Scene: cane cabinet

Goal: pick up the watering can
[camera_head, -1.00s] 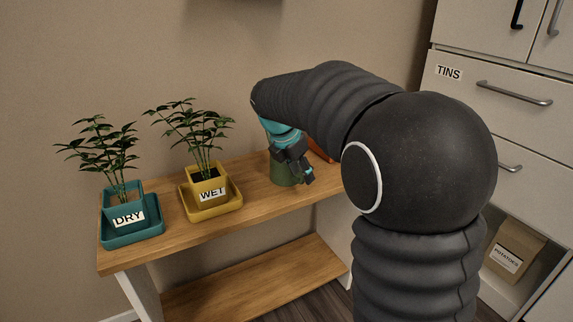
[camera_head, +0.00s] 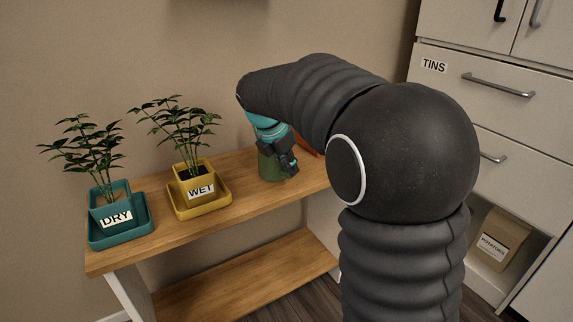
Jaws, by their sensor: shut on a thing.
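The green watering can (camera_head: 270,167) stands on the wooden shelf top, to the right of the two potted plants. Only part of its green body shows; its upper part is hidden behind my gripper and arm. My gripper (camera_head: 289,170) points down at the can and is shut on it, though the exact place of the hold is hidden. I cannot see any gap between the can and the shelf.
An orange thing (camera_head: 306,148) is partly hidden behind my arm. The wooden top (camera_head: 240,214) is clear in front. White drawers (camera_head: 497,84) stand at right.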

